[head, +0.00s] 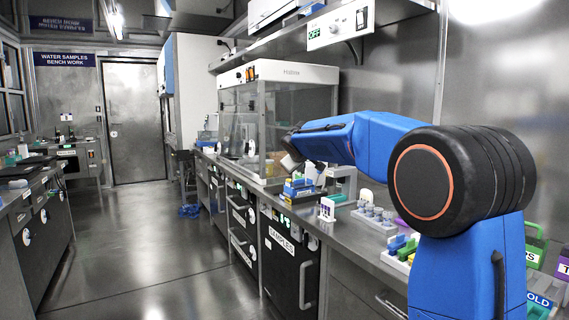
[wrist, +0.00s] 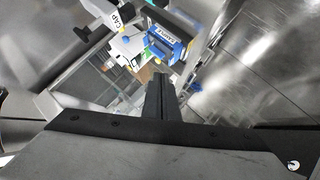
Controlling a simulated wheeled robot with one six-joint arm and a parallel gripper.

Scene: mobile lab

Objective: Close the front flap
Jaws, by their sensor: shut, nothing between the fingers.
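A clear-walled cabinet (head: 291,72) with a white top stands on the right-hand bench in the head view. Clear panels (head: 242,120) show on its side facing the aisle; I cannot tell which one is the front flap or how far it is open. My gripper (head: 290,157) is in front of the cabinet's lower near side, low over the bench; I cannot tell whether it touches the cabinet. In the wrist view the dark fingers (wrist: 160,95) are together with nothing between them. My blue arm hides part of the bench behind it.
Blue and yellow racks (head: 299,187) stand on the bench below my gripper. A small white holder (head: 327,209) and several grey-topped jars (head: 374,213) are nearer. A shelf (head: 300,45) hangs above. The aisle floor (head: 140,240) on the left is clear.

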